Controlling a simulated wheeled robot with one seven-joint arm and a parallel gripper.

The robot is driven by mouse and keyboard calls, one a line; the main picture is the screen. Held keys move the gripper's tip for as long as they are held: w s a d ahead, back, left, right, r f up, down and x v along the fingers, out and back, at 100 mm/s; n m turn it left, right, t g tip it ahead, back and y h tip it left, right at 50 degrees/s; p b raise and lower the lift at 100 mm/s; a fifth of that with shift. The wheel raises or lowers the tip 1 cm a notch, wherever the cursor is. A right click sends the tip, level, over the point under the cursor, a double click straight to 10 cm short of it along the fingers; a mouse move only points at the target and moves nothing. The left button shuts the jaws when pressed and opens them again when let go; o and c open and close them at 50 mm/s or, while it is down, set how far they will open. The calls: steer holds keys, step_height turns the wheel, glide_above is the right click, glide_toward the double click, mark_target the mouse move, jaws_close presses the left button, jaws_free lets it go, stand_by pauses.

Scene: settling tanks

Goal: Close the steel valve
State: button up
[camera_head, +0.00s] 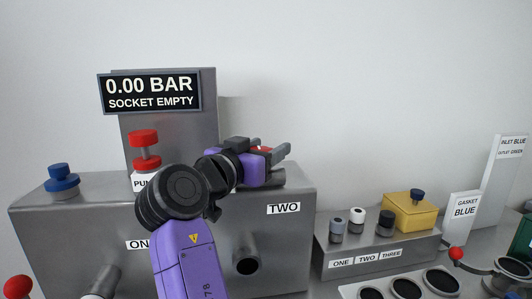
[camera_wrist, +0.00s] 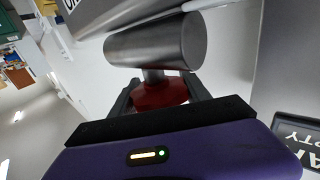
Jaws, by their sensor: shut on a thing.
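A red round handle (camera_wrist: 160,95) sits between my fingers in the wrist view. A short stem joins it to a grey steel cylinder (camera_wrist: 153,43), which lies just beyond the fingertips. In the head view only a sliver of the red handle (camera_head: 262,149) shows, behind my gripper (camera_head: 275,160). My gripper is above the right part of the steel tank, over the TWO label, and is shut on the red handle. The handle's turn angle cannot be told, and most of the valve is hidden in the head view.
A display (camera_head: 150,93) reads 0.00 BAR, SOCKET EMPTY. A red pump knob (camera_head: 145,138) and a blue knob (camera_head: 62,178) stand left of my arm. At right are a rack (camera_head: 375,247) with several capped pieces, a yellow box (camera_head: 405,212) and a GASKET BLUE sign (camera_head: 464,207).

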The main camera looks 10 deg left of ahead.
steer(key=shift+f, duration=0.15)
steer(key=o, duration=1.4)
steer(key=v, duration=0.7)
steer(key=shift+s+a+b, duration=0.2)
steer(key=shift+s+b, duration=0.15)
steer(key=shift+b, duration=0.1)
